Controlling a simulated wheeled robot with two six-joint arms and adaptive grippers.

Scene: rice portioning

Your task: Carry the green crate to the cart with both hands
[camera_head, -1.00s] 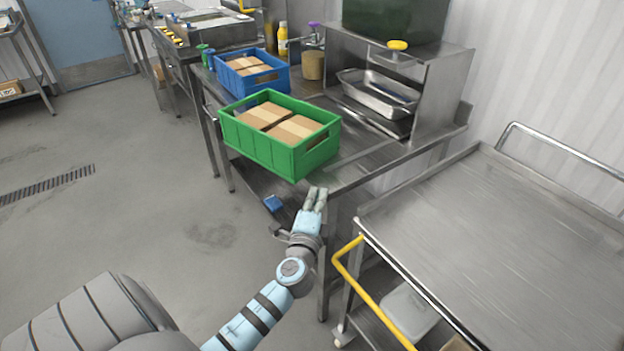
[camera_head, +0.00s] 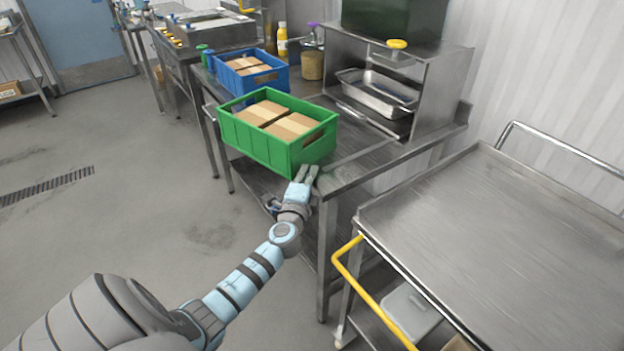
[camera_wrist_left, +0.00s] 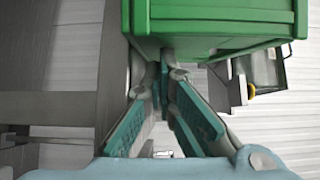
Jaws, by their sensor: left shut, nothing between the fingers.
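The green crate (camera_head: 250,141) stands upright on the near end of the steel table and holds several tan packs (camera_head: 272,118). My left gripper (camera_head: 307,172) is at the crate's near right corner, close to its bottom edge. Its fingers are shut with nothing between them. In the left wrist view the shut fingers (camera_wrist_left: 164,75) reach to the lower part of the green crate (camera_wrist_left: 210,25); I cannot tell if they touch it. The cart (camera_head: 500,235) with a yellow handle (camera_head: 362,290) stands at the right, its top empty. My right gripper is not in view.
A blue crate (camera_head: 245,84) with packs sits behind the green one. A steel shelf unit (camera_head: 437,95) with a metal pan (camera_head: 372,97) stands at the table's right back. A gap separates table and cart. Floor at the left is clear.

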